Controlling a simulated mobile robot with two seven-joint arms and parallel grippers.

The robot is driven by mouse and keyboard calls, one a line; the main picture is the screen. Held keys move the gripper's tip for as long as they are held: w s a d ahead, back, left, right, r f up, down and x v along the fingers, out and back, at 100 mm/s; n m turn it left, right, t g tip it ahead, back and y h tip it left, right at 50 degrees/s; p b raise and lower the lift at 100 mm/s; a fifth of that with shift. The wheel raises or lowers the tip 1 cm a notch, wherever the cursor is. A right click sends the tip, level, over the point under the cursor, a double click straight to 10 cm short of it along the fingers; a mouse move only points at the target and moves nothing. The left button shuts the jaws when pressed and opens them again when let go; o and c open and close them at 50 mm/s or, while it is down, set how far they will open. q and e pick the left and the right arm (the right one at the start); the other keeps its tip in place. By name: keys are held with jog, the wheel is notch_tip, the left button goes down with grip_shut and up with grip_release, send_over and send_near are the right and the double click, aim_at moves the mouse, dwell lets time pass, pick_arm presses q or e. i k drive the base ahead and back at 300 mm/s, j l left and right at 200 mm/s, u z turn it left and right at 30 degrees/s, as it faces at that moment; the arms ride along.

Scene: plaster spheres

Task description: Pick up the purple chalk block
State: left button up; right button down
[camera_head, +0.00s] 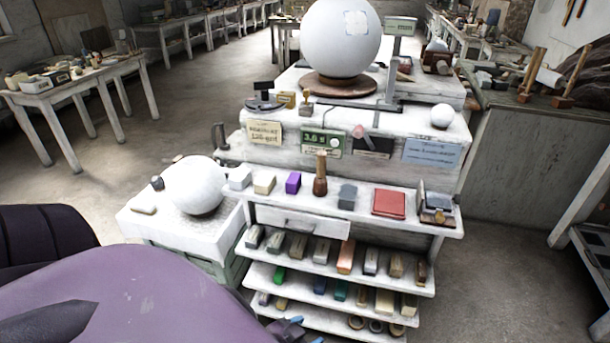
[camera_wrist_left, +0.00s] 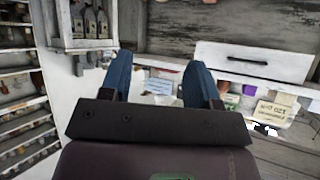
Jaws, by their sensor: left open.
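The purple chalk block (camera_head: 293,183) stands on the top ledge of the stepped white stand, between a cream block (camera_head: 264,184) and a brown wooden-handled tool (camera_head: 320,178). In the left wrist view, which looks upside down, a small purple patch (camera_wrist_left: 249,90) beside the drawer front appears to be this block. My left gripper (camera_head: 304,331) shows only by its blue fingertips at the bottom of the head view, low in front of the stand and well apart from the block. In the wrist view its two blue fingers (camera_wrist_left: 160,82) are spread with nothing between them. My right gripper is not in view.
A white drawer (camera_head: 300,221) and lower shelves (camera_head: 335,278) with several blocks lie below the ledge. A white sphere (camera_head: 196,186) sits on a side pedestal at left. A grey block (camera_head: 347,196) and red box (camera_head: 389,203) stand farther right. Signs (camera_head: 265,132) stand behind.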

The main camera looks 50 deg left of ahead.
aim_at(292, 184)
jog(key=l+u, duration=0.15)
jog(key=u, duration=0.25)
jog(key=l+u, duration=0.15)
jog(key=u, duration=0.25)
jog(key=j+u, duration=0.15)
jog(key=u, duration=0.2)
jog(key=j+u, duration=0.1)
jog(key=u, duration=0.3)
jog(key=i, duration=0.05)
